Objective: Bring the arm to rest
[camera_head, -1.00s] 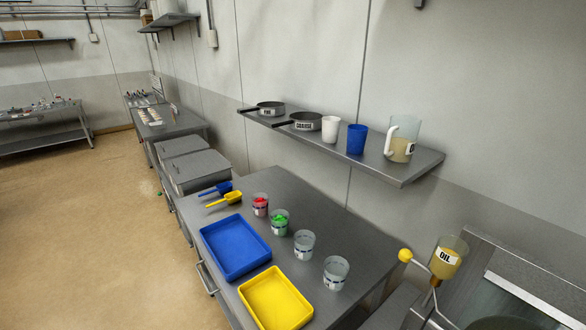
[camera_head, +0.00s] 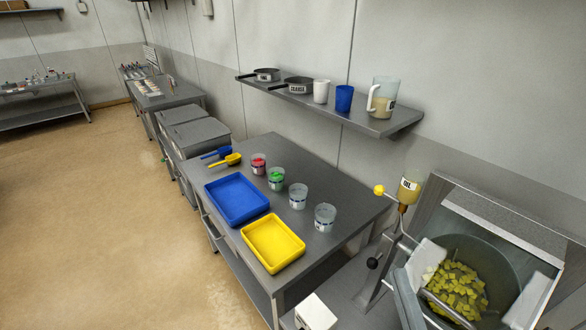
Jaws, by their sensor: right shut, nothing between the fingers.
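My right gripper is shut and empty. Its fingers are hard to make out among the pale metal parts at the lower right, so I cannot place its tips exactly. My left gripper is not in the head view. At the lower right an open round drum (camera_head: 484,250) holds many yellow cubes (camera_head: 459,291). A raised metal hood (camera_head: 497,220) stands behind it. A cup of oil (camera_head: 409,188) is held up beside the drum, next to a yellow knob (camera_head: 379,190).
The grey workbench (camera_head: 322,172) holds a blue tray (camera_head: 237,199), a yellow tray (camera_head: 273,243), two scoops and several cups. A wall shelf (camera_head: 392,124) above carries two pans, two cups and a jug (camera_head: 383,98). The floor at left is clear.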

